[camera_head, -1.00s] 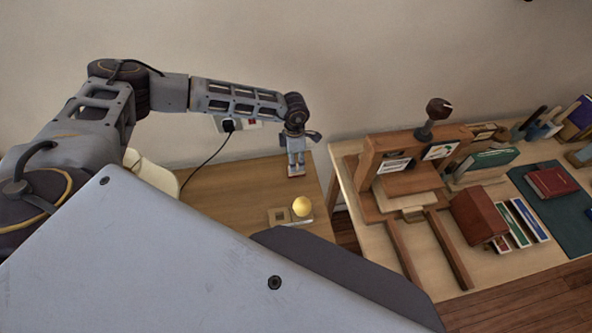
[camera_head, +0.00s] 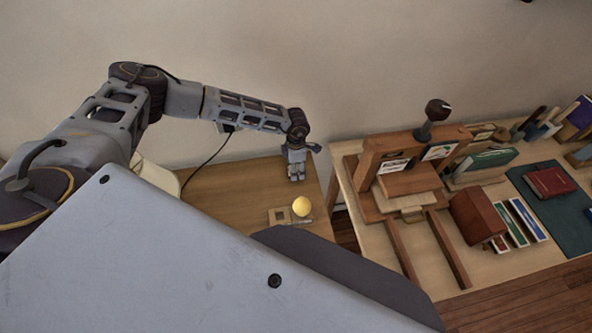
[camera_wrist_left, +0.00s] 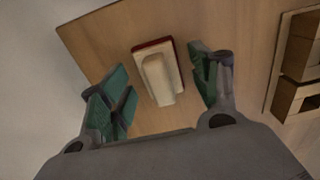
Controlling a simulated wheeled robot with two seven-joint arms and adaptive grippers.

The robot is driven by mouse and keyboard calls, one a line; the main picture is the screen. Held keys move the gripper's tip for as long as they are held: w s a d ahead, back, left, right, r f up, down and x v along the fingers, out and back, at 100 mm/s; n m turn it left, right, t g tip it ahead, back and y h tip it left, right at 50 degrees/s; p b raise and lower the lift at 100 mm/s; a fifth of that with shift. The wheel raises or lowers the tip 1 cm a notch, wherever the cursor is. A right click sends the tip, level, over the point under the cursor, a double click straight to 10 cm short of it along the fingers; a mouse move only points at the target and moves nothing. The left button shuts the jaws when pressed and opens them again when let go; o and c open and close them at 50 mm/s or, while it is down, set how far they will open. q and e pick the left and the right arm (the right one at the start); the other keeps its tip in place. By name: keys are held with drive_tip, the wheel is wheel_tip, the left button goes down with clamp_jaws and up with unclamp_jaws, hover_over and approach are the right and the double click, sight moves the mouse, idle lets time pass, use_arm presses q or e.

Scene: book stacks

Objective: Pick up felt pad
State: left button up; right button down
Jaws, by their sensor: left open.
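The felt pad (camera_wrist_left: 158,70) shows in the left wrist view as a cream block with a raised cream grip on top and a dark red edge. It lies on the wooden side table (camera_wrist_left: 100,35). My left gripper (camera_wrist_left: 162,82) is open and points down over the pad, with one green-padded finger on each side and visible gaps between. In the head view my left gripper (camera_head: 297,178) is above the back right part of the table and hides the pad. My right gripper is not in view.
A yellow ball (camera_head: 301,206) and a small square wooden piece (camera_head: 279,216) sit on the same table. A workbench with a wooden press frame (camera_head: 368,165) and several books stands to the right. The wall is close behind.

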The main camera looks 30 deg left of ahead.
use_arm(q)
drive_tip(key=c, duration=1.1)
drive_tip(key=shift+r, duration=0.2)
drive_tip(key=shift+r+b, duration=0.3)
drive_tip(key=shift+r, duration=4.55)
drive_tip(key=o, duration=0.3)
drive_tip(key=shift+c, duration=1.1)
